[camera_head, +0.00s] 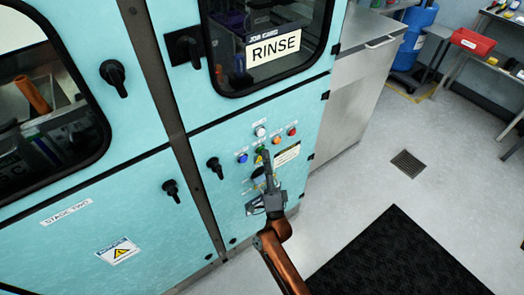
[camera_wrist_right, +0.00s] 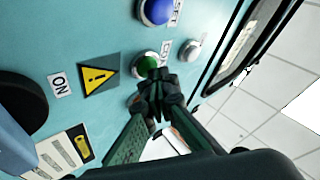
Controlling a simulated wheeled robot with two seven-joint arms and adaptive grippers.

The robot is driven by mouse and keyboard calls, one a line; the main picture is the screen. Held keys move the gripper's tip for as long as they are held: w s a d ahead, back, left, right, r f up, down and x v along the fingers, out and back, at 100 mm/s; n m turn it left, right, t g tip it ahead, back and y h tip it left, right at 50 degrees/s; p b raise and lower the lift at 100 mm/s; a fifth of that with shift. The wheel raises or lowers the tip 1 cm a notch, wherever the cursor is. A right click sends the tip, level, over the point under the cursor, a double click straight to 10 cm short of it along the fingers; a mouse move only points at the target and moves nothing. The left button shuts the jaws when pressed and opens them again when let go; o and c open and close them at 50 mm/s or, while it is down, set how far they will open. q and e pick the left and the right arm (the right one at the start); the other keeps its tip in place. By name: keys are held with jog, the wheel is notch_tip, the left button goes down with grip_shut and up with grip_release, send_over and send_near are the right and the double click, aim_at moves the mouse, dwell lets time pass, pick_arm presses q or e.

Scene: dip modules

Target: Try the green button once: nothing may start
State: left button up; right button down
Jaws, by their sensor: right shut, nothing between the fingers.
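The green button (camera_wrist_right: 146,65) is on the turquoise panel of the machine, between a yellow warning triangle (camera_wrist_right: 98,77) and a white button (camera_wrist_right: 193,49). In the head view the green button (camera_head: 261,148) is small and partly covered by my fingertips. My right gripper (camera_head: 265,153) is shut and empty, pointing at the panel. In the right wrist view its fingertips (camera_wrist_right: 157,78) overlap the edge of the green button. I cannot tell whether they touch it or whether it is pressed in. My left gripper is not in view.
Close by are a blue button (camera_head: 243,157), an orange button (camera_head: 277,140) and a red button (camera_head: 292,131). A black rotary handle (camera_head: 215,167) sticks out to the left. The RINSE window (camera_head: 274,48) is above. A black mat (camera_head: 395,255) lies on open floor at right.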

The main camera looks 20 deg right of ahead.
pick_arm(q)
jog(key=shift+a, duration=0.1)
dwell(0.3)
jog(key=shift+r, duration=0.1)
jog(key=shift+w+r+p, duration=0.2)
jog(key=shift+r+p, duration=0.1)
jog(key=shift+p, duration=0.1)
pick_arm(e)
jog(key=shift+s+d, duration=0.2)
jog(key=shift+s, duration=0.55)
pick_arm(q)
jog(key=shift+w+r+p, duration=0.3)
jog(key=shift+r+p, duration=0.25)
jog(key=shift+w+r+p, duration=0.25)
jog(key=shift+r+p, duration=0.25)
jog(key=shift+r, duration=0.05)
pick_arm(e)
jog(key=s, duration=0.1)
jog(key=s+d, duration=0.1)
jog(key=s, duration=0.2)
jog(key=shift+s+d, duration=0.35)
